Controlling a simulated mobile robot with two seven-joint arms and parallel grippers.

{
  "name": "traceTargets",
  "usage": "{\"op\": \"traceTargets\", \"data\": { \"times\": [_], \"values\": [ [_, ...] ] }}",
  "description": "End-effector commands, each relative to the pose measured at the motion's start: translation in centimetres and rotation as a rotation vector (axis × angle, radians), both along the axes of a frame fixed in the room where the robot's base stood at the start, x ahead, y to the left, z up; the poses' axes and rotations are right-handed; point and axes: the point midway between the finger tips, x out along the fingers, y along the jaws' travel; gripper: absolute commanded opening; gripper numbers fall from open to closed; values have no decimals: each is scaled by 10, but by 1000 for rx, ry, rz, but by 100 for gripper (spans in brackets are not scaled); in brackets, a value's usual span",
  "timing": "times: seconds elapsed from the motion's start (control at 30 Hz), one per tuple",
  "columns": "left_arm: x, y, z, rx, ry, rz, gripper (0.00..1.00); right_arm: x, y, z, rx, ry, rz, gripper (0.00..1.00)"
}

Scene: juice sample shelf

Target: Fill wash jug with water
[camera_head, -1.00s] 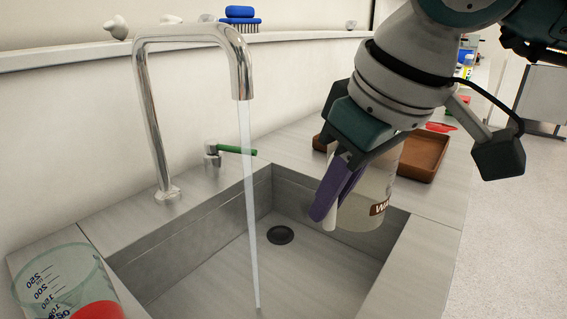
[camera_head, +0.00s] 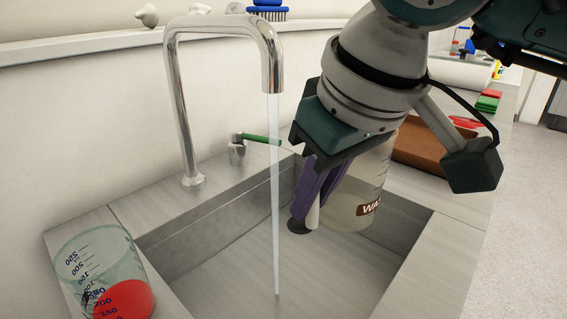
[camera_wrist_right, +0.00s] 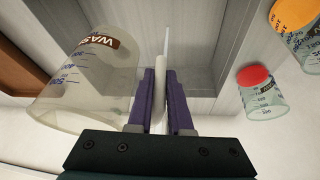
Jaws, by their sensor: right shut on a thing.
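The wash jug (camera_head: 373,183), clear with a brown label, hangs over the right part of the sink (camera_head: 235,265). My right gripper (camera_head: 308,217) is shut on its handle; the right wrist view shows the purple fingers (camera_wrist_right: 159,103) around the pale handle, with the jug (camera_wrist_right: 82,82) beside them. The tap (camera_head: 180,110) runs, and its water stream (camera_head: 275,190) falls into the sink left of my gripper, apart from the jug. The green tap lever (camera_head: 262,138) is behind the stream. The jug's mouth is partly hidden by my gripper. My left gripper is out of view.
A measuring beaker (camera_head: 95,262) with red contents stands at the sink's left front corner. A brown tray (camera_head: 420,148) lies on the counter behind the jug. A blue brush (camera_head: 267,12) sits on the ledge. The sink basin is otherwise clear.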

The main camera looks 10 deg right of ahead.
Motion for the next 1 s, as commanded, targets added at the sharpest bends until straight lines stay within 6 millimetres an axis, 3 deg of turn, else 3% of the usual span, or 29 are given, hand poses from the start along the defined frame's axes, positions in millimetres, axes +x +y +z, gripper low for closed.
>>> {"op": "traceTargets", "data": {
  "times": [0.17,0.6,1.0],
  "values": [
    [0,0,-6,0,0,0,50,1,10,-1,3,-3,3,0],
    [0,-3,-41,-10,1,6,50,4,84,-2,1,-3,2,0],
    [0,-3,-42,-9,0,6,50,5,93,1,0,-1,0,0]
  ]
}}
